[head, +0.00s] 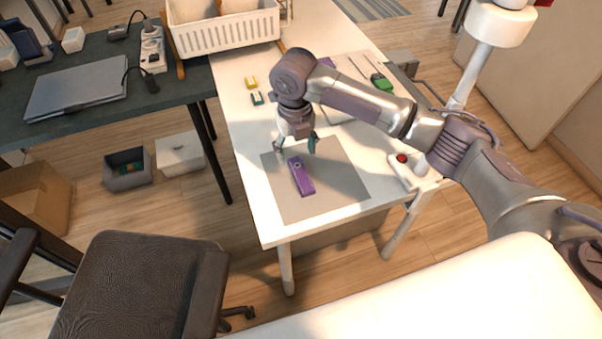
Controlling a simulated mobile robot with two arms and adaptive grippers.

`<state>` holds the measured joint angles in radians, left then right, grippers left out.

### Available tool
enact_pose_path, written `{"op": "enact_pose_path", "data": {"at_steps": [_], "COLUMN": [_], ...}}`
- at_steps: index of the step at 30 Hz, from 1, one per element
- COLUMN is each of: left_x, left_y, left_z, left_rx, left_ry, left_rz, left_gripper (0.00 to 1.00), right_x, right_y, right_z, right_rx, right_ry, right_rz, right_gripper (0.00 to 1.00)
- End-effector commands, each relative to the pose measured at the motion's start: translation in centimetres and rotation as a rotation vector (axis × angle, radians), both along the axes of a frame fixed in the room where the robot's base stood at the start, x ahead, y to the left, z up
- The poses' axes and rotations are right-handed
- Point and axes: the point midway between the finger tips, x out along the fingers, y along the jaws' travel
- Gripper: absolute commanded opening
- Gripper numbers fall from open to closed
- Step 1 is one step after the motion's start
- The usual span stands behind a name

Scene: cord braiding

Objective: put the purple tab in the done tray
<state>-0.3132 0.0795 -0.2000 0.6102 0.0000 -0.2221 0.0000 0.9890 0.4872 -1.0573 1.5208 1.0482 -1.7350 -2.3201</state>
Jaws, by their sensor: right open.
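A purple tab (302,179), a long block with a small round mark near its far end, lies flat on the grey mat (335,180) on the white table. My right gripper (296,147) is open and empty, pointing down just beyond the far end of the tab. Its fingers are apart; I cannot tell its exact height above the mat. No tray is clearly marked as the done tray. A pale flat tray or board (343,116) lies partly hidden behind my right arm. My left gripper is not in view.
A yellow piece (250,82) and a dark green piece (257,98) lie on the table left of my arm. A white slotted basket (225,30) stands at the back. A green object (381,82) lies beyond my arm. A red button box (402,160) sits at the right edge.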

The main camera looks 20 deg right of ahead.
Motion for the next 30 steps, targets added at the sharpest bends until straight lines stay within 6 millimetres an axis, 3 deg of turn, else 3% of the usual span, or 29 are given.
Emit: {"op": "enact_pose_path", "data": {"at_steps": [9, 15, 24, 30], "left_x": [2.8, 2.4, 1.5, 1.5], "left_y": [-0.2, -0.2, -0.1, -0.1], "left_z": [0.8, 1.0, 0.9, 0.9], "left_rx": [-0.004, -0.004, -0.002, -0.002], "left_ry": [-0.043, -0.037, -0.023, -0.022], "left_rz": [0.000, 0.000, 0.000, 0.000], "left_gripper": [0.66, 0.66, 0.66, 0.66], "right_x": [-0.5, -0.6, -0.5, -0.5], "right_y": [-0.4, -0.6, -0.6, -0.6], "right_z": [-2.9, -5.6, -6.1, -6.1], "right_rx": [-0.001, -0.001, -0.001, -0.001], "right_ry": [0.002, -0.001, -0.004, -0.003], "right_rz": [0.000, 0.000, 0.001, 0.001], "right_gripper": [0.67, 0.67, 0.67, 0.33]}}
